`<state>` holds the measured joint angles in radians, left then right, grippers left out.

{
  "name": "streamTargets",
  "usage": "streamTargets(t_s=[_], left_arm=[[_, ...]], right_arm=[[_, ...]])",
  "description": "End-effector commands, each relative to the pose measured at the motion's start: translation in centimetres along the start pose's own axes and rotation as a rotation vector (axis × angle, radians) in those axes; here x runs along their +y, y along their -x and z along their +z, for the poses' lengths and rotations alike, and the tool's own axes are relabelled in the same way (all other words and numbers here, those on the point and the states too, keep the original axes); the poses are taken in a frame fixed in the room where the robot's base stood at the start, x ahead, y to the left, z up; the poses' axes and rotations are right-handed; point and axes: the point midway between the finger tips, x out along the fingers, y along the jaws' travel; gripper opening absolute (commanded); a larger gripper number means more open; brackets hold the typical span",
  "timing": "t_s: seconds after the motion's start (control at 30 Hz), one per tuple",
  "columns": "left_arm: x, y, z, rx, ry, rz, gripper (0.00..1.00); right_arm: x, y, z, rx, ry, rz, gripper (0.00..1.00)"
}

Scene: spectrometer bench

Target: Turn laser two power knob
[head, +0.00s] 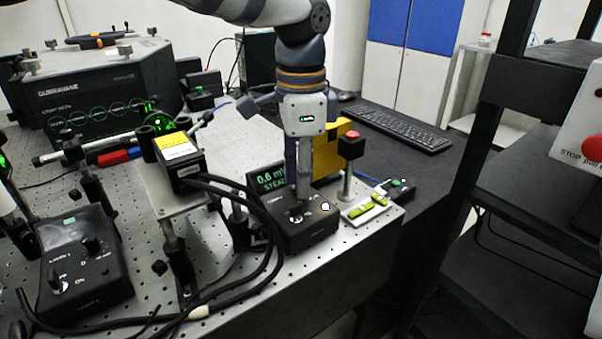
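The laser two control box (318,236) is a black box on the front right of the optical bench, with a switch and white markings on its sloped top. My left gripper (303,200) points straight down over the top of this box, its fingertips at the panel. The power knob is hidden behind or between the fingers, so I cannot tell whether they grip it or how far they are apart. A small display (268,178) behind the box reads about 0.6 mW in green. My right gripper is not in view.
A similar laser one box (85,262) stands at the left. Black cables (262,265) loop left of the laser two box. A red-topped post (347,165) and green-marked plate (368,209) stand close on its right. A black shelf rack (520,170) is farther right.

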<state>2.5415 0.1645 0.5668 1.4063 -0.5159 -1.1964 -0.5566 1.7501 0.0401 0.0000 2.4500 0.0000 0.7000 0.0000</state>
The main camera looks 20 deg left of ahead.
Motion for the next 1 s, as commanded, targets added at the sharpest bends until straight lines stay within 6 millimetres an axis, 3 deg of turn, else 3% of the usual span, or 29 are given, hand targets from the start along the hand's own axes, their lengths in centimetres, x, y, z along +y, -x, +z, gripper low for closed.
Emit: streamTargets(t_s=[0.27, 0.7, 1.0], left_arm=[[-0.1, 0.5, 0.0, 0.001, 0.000, -0.002, 0.24], [-0.1, 10.6, -0.1, 0.001, 0.001, -0.004, 0.24], [0.0, 12.1, 0.0, 0.000, -0.001, 0.001, 0.24]], right_arm=[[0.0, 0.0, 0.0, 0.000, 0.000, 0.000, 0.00], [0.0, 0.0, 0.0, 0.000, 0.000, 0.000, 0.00], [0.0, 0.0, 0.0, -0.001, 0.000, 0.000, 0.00]])
